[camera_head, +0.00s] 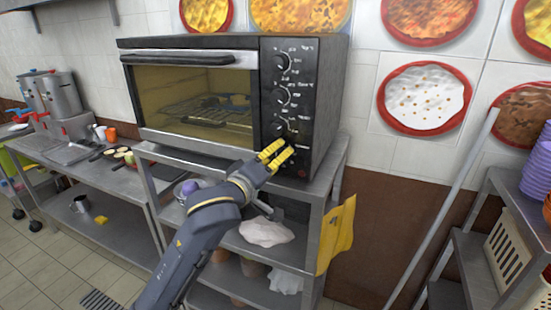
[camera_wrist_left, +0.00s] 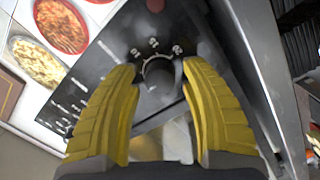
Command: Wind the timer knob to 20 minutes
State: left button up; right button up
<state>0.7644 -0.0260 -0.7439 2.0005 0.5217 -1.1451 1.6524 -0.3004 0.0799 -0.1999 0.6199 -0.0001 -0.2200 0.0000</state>
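The toaster oven (camera_head: 195,98) stands on a metal shelf, with a dark control panel at its right side. Its panel has an upper knob (camera_head: 281,62), a middle knob (camera_head: 281,96) and a lower knob (camera_head: 278,128). My left gripper (camera_head: 276,153), with yellow fingers, is at the bottom of the panel, just below the lower knob. In the left wrist view, a dark round knob (camera_wrist_left: 159,76) with white marks shows between the spread fingertips of this gripper (camera_wrist_left: 160,84). I cannot tell whether they touch it. My right gripper is not in view.
The shelf unit (camera_head: 325,185) under the oven holds a white cloth (camera_head: 265,231), and a yellow cloth (camera_head: 337,236) hangs at its right side. A steel counter (camera_head: 120,190) is at left. A grey pole (camera_head: 445,210) leans at right.

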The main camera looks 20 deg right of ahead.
pick_arm(q)
grip_shut()
